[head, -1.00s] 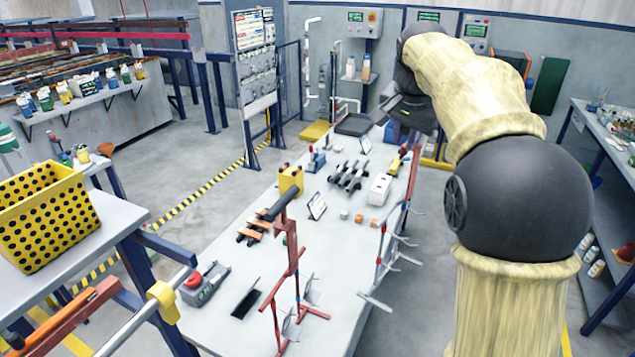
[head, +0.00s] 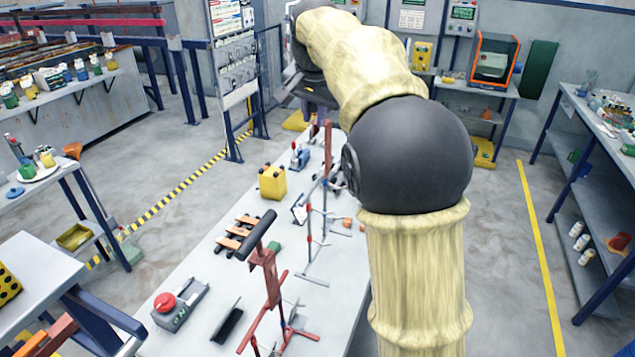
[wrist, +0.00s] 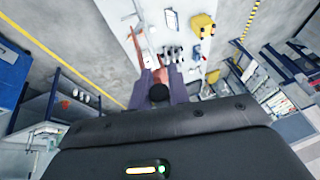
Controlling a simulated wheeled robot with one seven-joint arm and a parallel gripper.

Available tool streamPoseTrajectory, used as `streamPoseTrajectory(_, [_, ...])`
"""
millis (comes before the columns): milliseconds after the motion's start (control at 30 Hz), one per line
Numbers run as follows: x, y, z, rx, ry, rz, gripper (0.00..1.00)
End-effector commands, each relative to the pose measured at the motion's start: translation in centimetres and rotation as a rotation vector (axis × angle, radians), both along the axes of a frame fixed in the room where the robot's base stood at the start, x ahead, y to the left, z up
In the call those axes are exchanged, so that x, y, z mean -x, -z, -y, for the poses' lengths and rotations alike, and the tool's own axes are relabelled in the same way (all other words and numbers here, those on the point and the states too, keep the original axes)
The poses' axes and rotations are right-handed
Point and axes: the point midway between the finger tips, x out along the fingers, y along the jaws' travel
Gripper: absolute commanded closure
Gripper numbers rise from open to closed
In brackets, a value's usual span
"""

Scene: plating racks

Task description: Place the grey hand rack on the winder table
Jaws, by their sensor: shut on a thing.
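My gripper (head: 318,108) is at the far end of my arm, above the long pale table (head: 215,275). Its purple fingers also show in the wrist view (wrist: 160,88). My arm hides part of the table behind the rack. No label tells me which table is the winder table.
A red rack (head: 268,270) with a black handle stands close in front. A box with a red button (head: 180,305), orange-topped clamps (head: 236,235) and a yellow block (head: 272,182) are on the long table. A shelf table (head: 600,130) stands right; open floor lies between.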

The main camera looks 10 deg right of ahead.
Motion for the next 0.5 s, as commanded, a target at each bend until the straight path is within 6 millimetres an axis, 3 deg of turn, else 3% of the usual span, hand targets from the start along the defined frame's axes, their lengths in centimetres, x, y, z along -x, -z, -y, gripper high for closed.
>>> streamPoseTrajectory(500, [0.00,0.12,-0.51,0.000,-0.009,0.003,1.00])
